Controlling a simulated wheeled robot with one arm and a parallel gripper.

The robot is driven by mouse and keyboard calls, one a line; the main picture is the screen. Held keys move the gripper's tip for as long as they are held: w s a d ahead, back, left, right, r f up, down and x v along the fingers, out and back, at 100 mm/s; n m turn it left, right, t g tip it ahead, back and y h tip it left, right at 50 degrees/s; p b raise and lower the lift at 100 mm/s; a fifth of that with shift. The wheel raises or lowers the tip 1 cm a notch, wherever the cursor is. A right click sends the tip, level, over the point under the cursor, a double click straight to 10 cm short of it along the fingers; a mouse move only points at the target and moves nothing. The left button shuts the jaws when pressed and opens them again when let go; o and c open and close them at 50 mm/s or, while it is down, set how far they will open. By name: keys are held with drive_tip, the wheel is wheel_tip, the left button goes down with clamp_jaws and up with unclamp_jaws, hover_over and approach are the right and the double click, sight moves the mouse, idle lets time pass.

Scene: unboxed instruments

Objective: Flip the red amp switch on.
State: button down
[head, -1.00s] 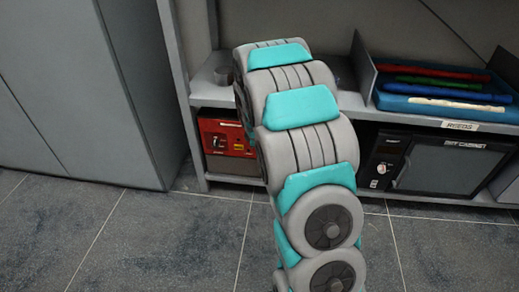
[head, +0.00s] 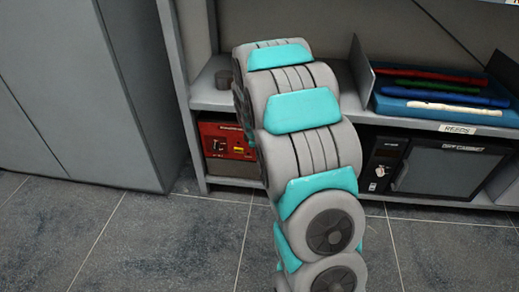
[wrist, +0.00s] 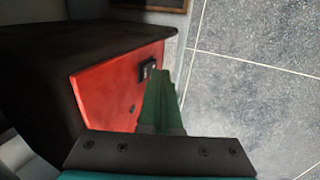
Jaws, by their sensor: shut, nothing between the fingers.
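The red amp (head: 236,128) sits on the low shelf at the left, partly hidden behind my arm. In the wrist view its red front panel (wrist: 108,98) faces my gripper, with a dark body behind. A small black switch (wrist: 147,69) sits near the panel's far edge; I cannot tell which way it is set. My gripper (wrist: 162,76) is shut and empty, its green fingers together. The fingertips appear just in front of the panel, close beside the switch; I cannot tell whether they touch it.
A dry cabinet (head: 450,170) stands right of my arm on the low shelf. Above it, a blue tray (head: 395,104) holds several coloured flutes or recorders. A tall grey cabinet (head: 75,90) stands at the left. The tiled floor (head: 165,235) in front is clear.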

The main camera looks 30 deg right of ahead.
drive_tip(key=s+a+f+p+v, duration=0.1)
drive_tip(key=s+v, duration=0.1)
drive_tip(key=v, duration=0.9)
drive_tip(key=shift+a+r, duration=0.25)
